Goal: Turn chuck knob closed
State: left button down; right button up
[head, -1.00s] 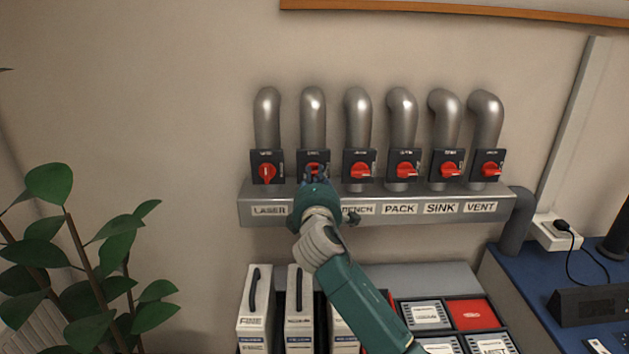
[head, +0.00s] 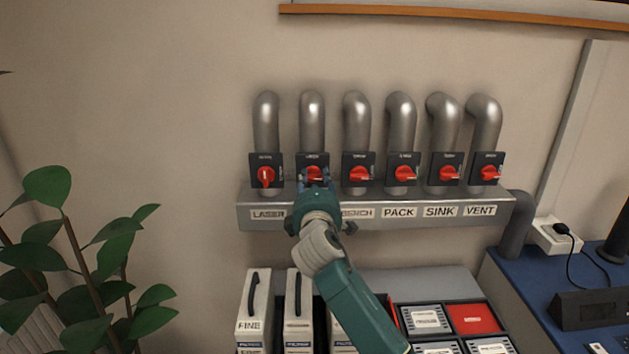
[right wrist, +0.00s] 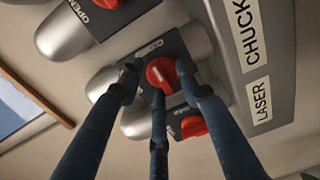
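The chuck knob (right wrist: 161,72) is a round red knob on a dark plate, second from the left in the row of valves in the head view (head: 313,174). A white "CHUCK" label (right wrist: 245,33) shows beside it in the right wrist view. My right gripper (head: 316,182) is at the knob from below. Its dark fingers (right wrist: 157,80) stand apart around the red knob in the right wrist view; I cannot tell whether they touch it. The fingers partly hide the knob. My left gripper is not in view.
The laser knob (head: 266,176) is close on the left, its handle upright. The bench knob (head: 358,174) is close on the right. A grey ledge (head: 470,209) with labels runs below the valves. Binders (head: 254,310) and a plant (head: 75,255) stand lower left.

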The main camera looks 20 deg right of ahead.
jog(key=shift+r, duration=0.1)
jog(key=v, duration=1.2)
